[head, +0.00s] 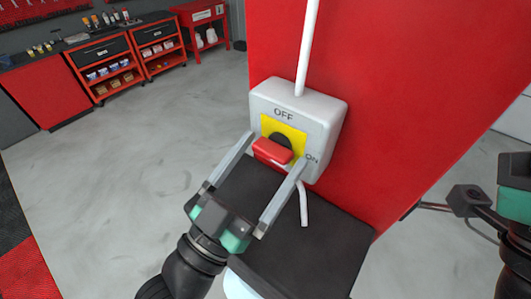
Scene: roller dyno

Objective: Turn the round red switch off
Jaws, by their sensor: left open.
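The switch box (328,115) is a pale grey case on the side of a red column, with OFF printed at its top and ON at its right. The red switch (272,152) sits on a yellow plate (297,138) with a dark round centre. Its red handle lies crosswise, its long side running towards the ON side. My left gripper (277,148) is open, one finger on each side of the red handle. I cannot tell whether the fingers touch it. Part of my right arm shows at the right edge; its jaws are not clear.
The red column (400,80) fills the upper right. A white conduit (308,45) rises from the box, and another short one drops below. A dark flat surface (330,240) lies under the switch. Red workbenches (110,65) stand far back left; the grey floor between is clear.

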